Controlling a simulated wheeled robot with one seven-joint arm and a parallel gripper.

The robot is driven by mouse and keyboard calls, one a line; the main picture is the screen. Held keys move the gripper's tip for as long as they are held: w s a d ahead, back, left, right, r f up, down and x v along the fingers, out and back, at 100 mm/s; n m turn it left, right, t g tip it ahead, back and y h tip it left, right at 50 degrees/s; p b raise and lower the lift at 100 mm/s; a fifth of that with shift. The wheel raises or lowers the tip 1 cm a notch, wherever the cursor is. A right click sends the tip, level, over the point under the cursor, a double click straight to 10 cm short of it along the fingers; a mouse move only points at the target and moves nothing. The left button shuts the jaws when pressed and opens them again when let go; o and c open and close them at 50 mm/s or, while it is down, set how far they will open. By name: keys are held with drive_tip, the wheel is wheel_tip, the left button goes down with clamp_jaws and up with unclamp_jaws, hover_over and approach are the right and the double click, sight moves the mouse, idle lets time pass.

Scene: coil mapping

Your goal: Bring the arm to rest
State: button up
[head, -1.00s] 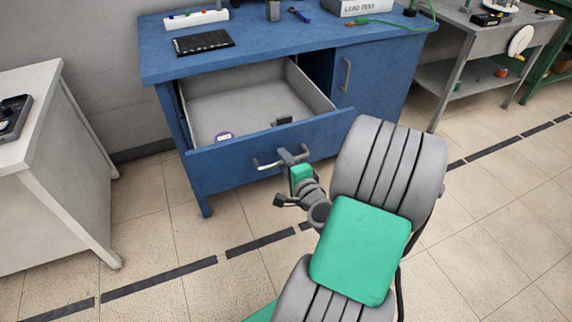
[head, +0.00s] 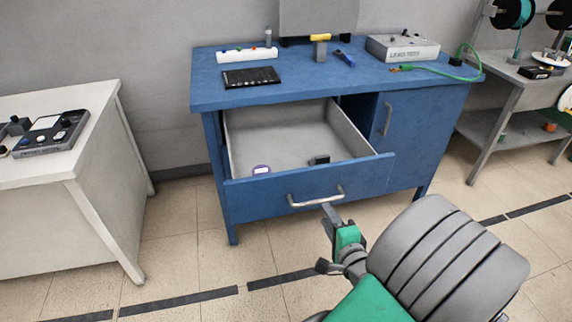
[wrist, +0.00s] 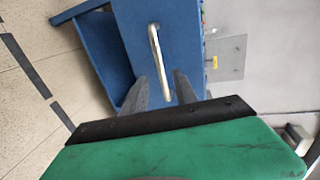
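My gripper (head: 328,212) is just in front of and below the right part of the silver handle (head: 316,198) of the open drawer (head: 250,194). In the wrist view my gripper's two dark fingers (wrist: 160,85) stand apart, with nothing held between them. The handle (wrist: 155,50) shows beyond and partly between the fingertips there; whether a finger touches it I cannot tell. My arm is stretched forward from the lower right of the head view.
A white table (head: 75,168) stands at the left, a grey bench (head: 505,90) at the right. Tiled floor is clear in front.

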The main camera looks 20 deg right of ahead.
drive_tip(key=w+a+r+n+g+y+p, duration=0.1)
drive_tip(key=a+n+g+y+p, duration=0.55)
drive_tip(key=a+n, duration=0.6)
drive_tip(key=s+a+r+n+g+h+p, duration=0.2)
drive_tip(key=r+n+p, duration=0.1)
drive_tip(key=r, duration=0.5)
drive_tip(key=s+a+r+n+g+h+p, duration=0.1)
drive_tip(key=s+a+r+n+g+p, duration=0.1)
drive_tip(key=r, duration=0.6)
drive_tip(key=a+n+g+p, duration=0.1)
drive_tip(key=n+p, duration=0.1)
drive_tip(key=shift+s+n+g+h, duration=0.35)
drive_tip(key=shift+s, duration=0.05)
drive_tip(key=shift+s+a, duration=0.1)
drive_tip(key=shift+a, duration=0.05)
